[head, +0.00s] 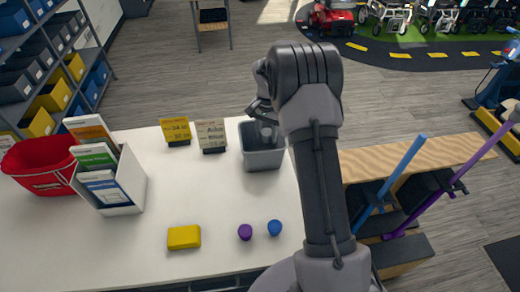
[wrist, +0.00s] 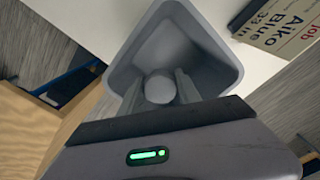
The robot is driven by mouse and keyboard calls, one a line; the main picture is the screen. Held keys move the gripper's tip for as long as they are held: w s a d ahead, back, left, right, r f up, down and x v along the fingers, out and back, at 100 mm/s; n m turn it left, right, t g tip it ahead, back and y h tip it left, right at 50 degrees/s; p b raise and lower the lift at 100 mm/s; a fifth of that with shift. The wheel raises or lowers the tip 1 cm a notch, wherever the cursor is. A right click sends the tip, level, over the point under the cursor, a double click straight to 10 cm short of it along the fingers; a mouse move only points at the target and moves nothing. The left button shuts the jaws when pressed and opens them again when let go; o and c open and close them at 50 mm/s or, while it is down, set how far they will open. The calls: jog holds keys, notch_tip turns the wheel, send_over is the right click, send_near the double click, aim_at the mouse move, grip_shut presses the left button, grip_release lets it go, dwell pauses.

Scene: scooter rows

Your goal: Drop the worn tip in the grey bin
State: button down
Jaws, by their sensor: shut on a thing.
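The grey bin (head: 262,160) stands on the white table, just left of my arm in the head view. In the wrist view the grey bin (wrist: 215,62) lies open below my gripper (wrist: 165,88). My gripper is shut on the worn tip (wrist: 159,86), a light grey round piece between the two fingers. The tip is seen over the bin's opening; its exact height against the rim cannot be told. In the head view my gripper (head: 264,122) is at the bin's mouth, partly hidden by my wrist.
On the white table (head: 215,215) are a purple tip (head: 245,232), a blue tip (head: 274,228), a yellow block (head: 184,237), a white file holder (head: 125,185), a red basket (head: 40,165) and two cards (head: 211,135). Blue and purple poles (head: 400,170) stand right of my arm.

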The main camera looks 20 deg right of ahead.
jog(key=shift+r, duration=0.1)
jog(key=c, duration=0.8)
grip_release()
jog(key=shift+o, duration=0.2)
notch_tip(320, 180, up, 18)
jog(key=p, duration=0.3)
jog(key=shift+f, duration=0.25)
